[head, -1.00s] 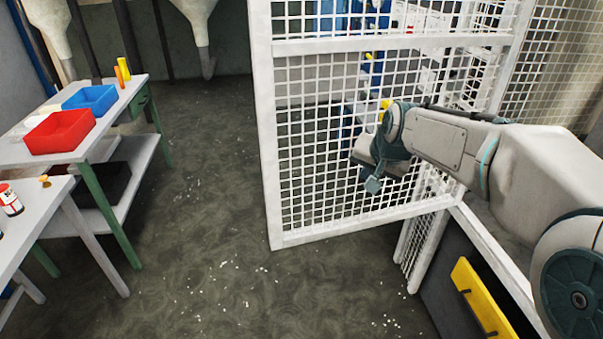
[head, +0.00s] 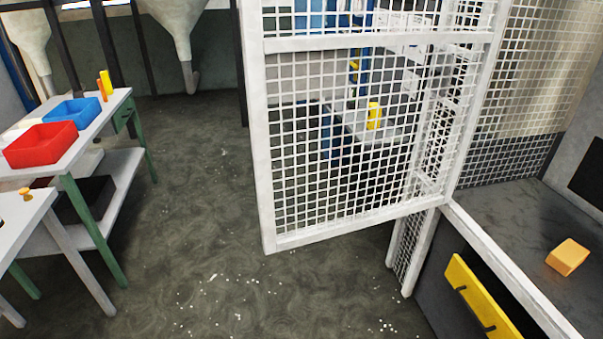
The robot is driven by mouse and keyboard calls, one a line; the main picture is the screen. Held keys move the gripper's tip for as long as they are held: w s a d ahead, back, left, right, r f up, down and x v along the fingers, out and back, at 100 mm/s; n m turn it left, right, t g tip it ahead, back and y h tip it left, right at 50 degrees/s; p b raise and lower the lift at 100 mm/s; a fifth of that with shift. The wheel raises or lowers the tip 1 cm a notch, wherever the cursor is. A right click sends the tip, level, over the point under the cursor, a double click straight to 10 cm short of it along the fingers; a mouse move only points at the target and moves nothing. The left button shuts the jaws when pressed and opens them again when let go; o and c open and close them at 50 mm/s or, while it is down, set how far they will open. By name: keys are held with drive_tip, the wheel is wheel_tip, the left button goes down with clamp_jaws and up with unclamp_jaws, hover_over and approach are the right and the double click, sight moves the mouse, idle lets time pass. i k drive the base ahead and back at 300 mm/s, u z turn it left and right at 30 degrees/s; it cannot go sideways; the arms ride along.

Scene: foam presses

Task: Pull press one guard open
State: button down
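The press guard (head: 262,150) is a white-framed mesh door in the middle of the head view. It stands swung out over the floor at an angle from its post on the right. Behind its mesh I see blue machine parts and a yellow part (head: 374,116). I cannot read a number on the press. My gripper and arm are out of the head view.
A grey worktop with an orange block (head: 568,257) and a yellow drawer front (head: 476,297) is at the right. A table with a red bin (head: 40,145) and a blue bin (head: 73,111) stands at the left. The floor (head: 190,220) between is clear except for white specks.

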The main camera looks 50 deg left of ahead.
sight(292, 69)
drive_tip(key=u, duration=0.05)
drive_tip(key=k, duration=1.15)
drive_tip(key=u, duration=0.55)
drive_tip(key=i, duration=0.7)
drive_tip(key=u, duration=0.4)
drive_tip(key=i, duration=0.75)
drive_tip(key=z, duration=0.15)
